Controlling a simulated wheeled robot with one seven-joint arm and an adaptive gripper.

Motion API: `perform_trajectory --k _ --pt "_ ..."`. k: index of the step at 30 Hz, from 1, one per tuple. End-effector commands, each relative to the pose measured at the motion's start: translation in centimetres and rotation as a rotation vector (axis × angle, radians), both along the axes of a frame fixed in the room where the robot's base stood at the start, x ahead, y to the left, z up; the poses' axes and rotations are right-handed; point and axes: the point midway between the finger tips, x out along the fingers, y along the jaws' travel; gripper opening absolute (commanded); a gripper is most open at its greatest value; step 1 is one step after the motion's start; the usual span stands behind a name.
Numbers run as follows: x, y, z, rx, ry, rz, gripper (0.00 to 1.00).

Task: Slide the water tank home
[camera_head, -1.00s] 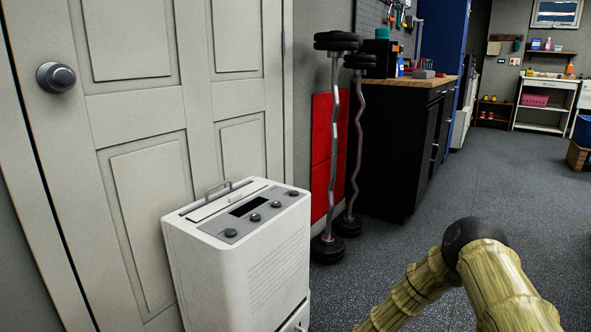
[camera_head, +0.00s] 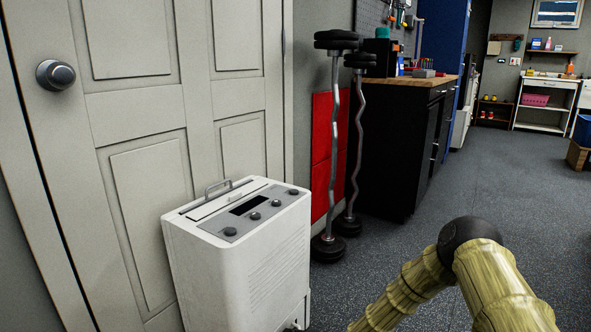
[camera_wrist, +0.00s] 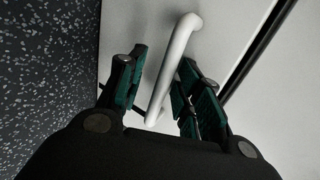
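The white dehumidifier (camera_head: 235,255) stands upright against the door in the head view. Its water tank is low on the right side, mostly cut off by the picture's bottom edge. In the wrist view, a pale face that looks like the tank's (camera_wrist: 222,45) fills the right half, with a white bar handle (camera_wrist: 174,62) standing out from it. My gripper (camera_wrist: 164,66) is open, with its green-padded fingers on either side of the handle. I cannot tell whether a pad touches it. A dark seam runs along the pale face at upper right. My arm (camera_head: 480,270) reaches down at lower right.
A white door (camera_head: 140,110) is behind the dehumidifier. Two curl bars (camera_head: 333,150) with weights stand to its right, by a black workbench (camera_head: 405,145). Speckled dark floor (camera_head: 500,190) is clear to the right.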

Motion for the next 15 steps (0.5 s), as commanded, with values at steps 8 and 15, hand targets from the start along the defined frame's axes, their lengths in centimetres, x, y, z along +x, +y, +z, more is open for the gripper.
perform_trajectory --k 8,15 --pt "0.0 -0.03 -0.01 0.0 0.0 0.0 0.39" --pt "0.01 -0.07 0.13 0.001 -0.001 -0.001 0.39"
